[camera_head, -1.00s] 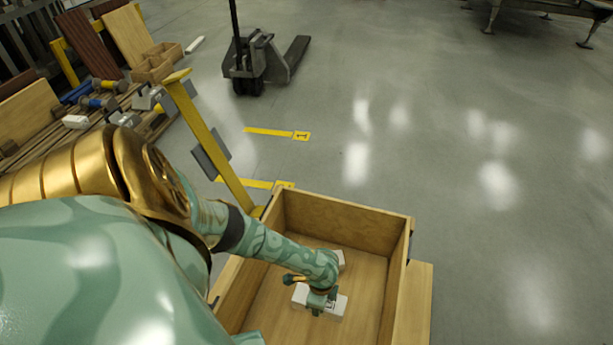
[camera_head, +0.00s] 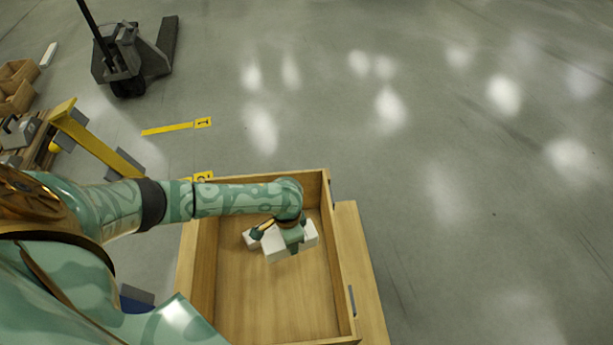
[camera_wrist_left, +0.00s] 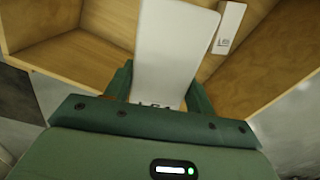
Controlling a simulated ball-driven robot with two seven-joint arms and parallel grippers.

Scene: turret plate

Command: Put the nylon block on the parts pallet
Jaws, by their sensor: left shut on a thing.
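My left gripper (camera_head: 291,236) reaches into the wooden crate (camera_head: 355,290) and is shut on a white nylon block (camera_head: 276,248). In the left wrist view the white block (camera_wrist_left: 170,50) stands out between the two fingers, with dark lettering near the jaws. It seems raised off the crate floor, but the height is hard to tell. A second white block (camera_head: 250,239) lies in the crate; it also shows in the left wrist view (camera_wrist_left: 229,27). The parts pallet (camera_head: 37,147) is only partly in view at the left edge. My right gripper is out of view.
The crate walls surround my gripper. A pallet jack (camera_head: 128,60) stands at the back left. The floor (camera_head: 450,130) to the right is clear.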

